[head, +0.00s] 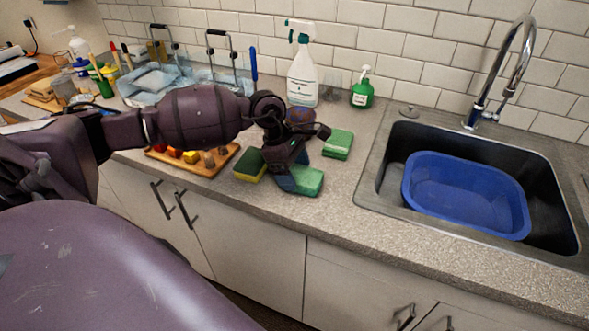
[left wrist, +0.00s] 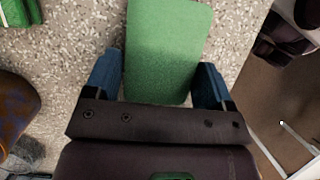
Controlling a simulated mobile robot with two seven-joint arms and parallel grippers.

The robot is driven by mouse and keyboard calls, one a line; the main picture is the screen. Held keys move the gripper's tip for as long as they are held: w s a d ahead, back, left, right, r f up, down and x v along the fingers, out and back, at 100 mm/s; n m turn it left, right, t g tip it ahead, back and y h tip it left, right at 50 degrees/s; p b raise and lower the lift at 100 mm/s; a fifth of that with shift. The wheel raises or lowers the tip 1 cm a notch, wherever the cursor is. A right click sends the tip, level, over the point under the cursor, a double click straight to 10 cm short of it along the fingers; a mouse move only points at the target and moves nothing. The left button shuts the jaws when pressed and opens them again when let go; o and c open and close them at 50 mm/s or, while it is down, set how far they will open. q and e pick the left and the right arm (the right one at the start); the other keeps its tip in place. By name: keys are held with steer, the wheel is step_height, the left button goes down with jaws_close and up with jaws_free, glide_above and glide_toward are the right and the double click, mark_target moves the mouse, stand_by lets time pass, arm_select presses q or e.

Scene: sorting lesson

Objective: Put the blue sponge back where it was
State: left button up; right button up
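My left gripper (head: 290,181) is low over the counter at a green-topped sponge (head: 307,181). In the left wrist view, the fingers of the gripper (left wrist: 158,85) are wide apart, with the sponge (left wrist: 165,45) between and beyond them. A gap shows beside the left finger, and the right finger is close to the sponge's edge. A green and yellow sponge (head: 250,166) lies just left of the gripper. Another green-topped sponge (head: 338,143) lies behind it to the right. I cannot make out a clearly blue sponge. My right gripper is not in view.
A sink holds a blue basin (head: 465,195) at the right. A wooden board (head: 192,160) with small blocks lies left of the sponges. A spray bottle (head: 303,80) and green soap bottle (head: 362,93) stand behind. Counter between the sponges and sink is clear.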

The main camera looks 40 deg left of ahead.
arm_select(q)
steer(key=shift+o, duration=1.1)
steer(key=shift+r, duration=0.15)
steer(key=shift+v, duration=6.05)
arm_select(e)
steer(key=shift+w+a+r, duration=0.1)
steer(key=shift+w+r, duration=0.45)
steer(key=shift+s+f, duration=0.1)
